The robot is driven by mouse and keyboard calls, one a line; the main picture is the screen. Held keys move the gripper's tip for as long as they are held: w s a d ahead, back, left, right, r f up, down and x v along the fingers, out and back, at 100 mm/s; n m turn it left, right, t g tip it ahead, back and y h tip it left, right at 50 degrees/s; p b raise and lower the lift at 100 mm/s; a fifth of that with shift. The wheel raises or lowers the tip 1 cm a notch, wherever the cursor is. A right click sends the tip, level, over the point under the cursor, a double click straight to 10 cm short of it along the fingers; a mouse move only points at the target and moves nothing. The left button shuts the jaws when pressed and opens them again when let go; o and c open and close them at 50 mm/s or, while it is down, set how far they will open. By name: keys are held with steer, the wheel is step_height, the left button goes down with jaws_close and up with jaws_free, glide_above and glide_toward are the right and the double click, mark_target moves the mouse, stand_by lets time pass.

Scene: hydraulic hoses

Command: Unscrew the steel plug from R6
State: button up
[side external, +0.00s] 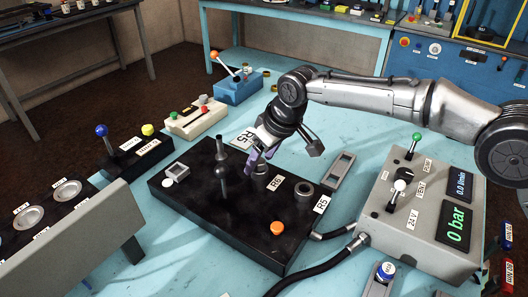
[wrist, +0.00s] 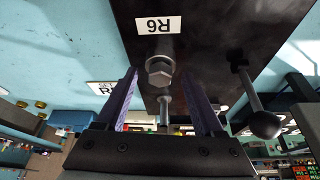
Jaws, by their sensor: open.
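The black manifold block (side external: 210,212) lies on the blue bench with the white R6 label (side external: 276,183) on its top; the label also shows in the wrist view (wrist: 159,26). The steel plug (wrist: 158,70) has a hex head and stands beside the R6 label. In the side view it is partly hidden behind my fingers. My gripper (side external: 259,160) is over the block at R6, pointing down. In the wrist view its two purple-padded fingers (wrist: 159,74) are open, one on each side of the plug, with gaps visible. I cannot tell whether the fingertips reach the head's height.
A lever with a ball knob (wrist: 265,124) rises from the block near my gripper. An R5 port ring (side external: 303,190) and orange cap (side external: 277,228) are on the block's right. The grey gauge box (side external: 425,215) stands right, with black hoses (side external: 318,272) in front.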

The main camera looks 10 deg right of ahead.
jaws_close()
stand_by(0.3)
steer(key=n, duration=0.2)
steer(key=n+g+y, duration=0.1)
steer(key=n, duration=0.2)
steer(key=shift+w+d+n+g+y, duration=0.1)
steer(key=shift+w+n+g+y, duration=0.05)
steer(key=shift+n+g+y, duration=0.15)
steer(key=shift+n, duration=0.4)
steer(key=n+g, duration=0.1)
steer(key=n, duration=0.2)
steer(key=shift+w+g, duration=0.15)
steer(key=shift+g, duration=0.15)
steer(key=shift+n+g, duration=0.4)
steer(key=shift+n, duration=0.9)
